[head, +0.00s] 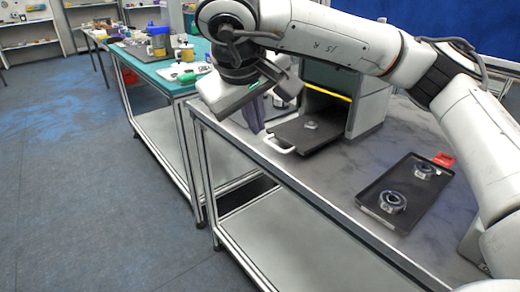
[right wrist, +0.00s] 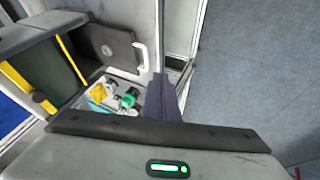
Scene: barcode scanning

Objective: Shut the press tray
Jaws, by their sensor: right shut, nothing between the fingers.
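The press tray (head: 296,137) is a dark flat plate pulled out of the grey press (head: 370,108). A small metal part (head: 311,125) lies on it. Its white handle (head: 281,147) is on the outer edge, facing left. The tray (right wrist: 97,38) and handle (right wrist: 142,52) also show in the right wrist view. My right gripper (head: 257,128) is shut and empty, fingers pointing down, just left of the handle. In the right wrist view the fingertips (right wrist: 160,80) appear close to one handle end; I cannot tell whether they touch. My left gripper is not in view.
A black tray (head: 375,207) with two round metal parts sits on the bench to the right, with a red item (head: 443,160) beside it. A green-topped table (head: 140,67) with cups and other items stands behind left. The floor left of the bench is clear.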

